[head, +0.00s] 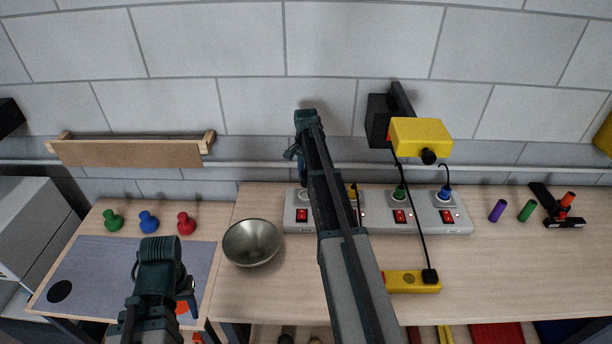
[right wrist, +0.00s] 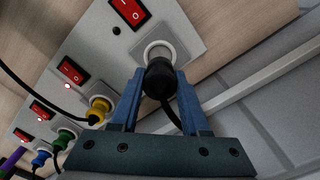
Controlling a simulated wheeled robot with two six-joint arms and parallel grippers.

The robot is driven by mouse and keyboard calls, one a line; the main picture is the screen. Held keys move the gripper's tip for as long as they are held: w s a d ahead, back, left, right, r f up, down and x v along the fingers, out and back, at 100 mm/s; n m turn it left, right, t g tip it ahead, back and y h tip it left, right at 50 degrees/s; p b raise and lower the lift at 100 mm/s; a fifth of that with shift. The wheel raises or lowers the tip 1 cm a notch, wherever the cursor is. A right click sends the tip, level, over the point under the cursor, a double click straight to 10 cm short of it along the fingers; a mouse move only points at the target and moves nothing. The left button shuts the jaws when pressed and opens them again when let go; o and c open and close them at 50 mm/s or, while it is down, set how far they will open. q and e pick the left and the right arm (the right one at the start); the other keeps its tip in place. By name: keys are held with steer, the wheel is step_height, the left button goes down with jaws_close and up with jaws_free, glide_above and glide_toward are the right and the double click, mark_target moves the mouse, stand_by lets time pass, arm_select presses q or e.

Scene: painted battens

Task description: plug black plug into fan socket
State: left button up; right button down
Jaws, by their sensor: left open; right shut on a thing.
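The black plug (right wrist: 160,80) is between the blue fingers of my right gripper (right wrist: 158,92) in the right wrist view. My right gripper is shut on it. The plug is at the round pale-rimmed socket (right wrist: 152,48) at the end of the grey socket strip (right wrist: 185,30); I cannot tell how deep it sits.
Yellow (right wrist: 99,107), green (head: 400,194) and blue (head: 445,193) plugs stand in the other sockets, beside red switches. A metal bowl (head: 251,243) is left of my right arm. A yellow socket block (head: 405,282) lies right of it. Table between strip and block is mostly clear.

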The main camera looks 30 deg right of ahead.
mark_target(306, 186)
steer(key=shift+f+b, duration=2.2)
steer(key=shift+f, duration=0.3)
steer(key=shift+f+b, duration=0.6)
steer(key=shift+b, duration=0.05)
steer(key=shift+c, duration=1.5)
jaws_free()
steer(key=shift+r, duration=0.1)
steer(key=shift+r, duration=0.1)
step_height(306, 186, up, 14)
steer(key=p, duration=1.4)
steer(key=shift+f, duration=0.2)
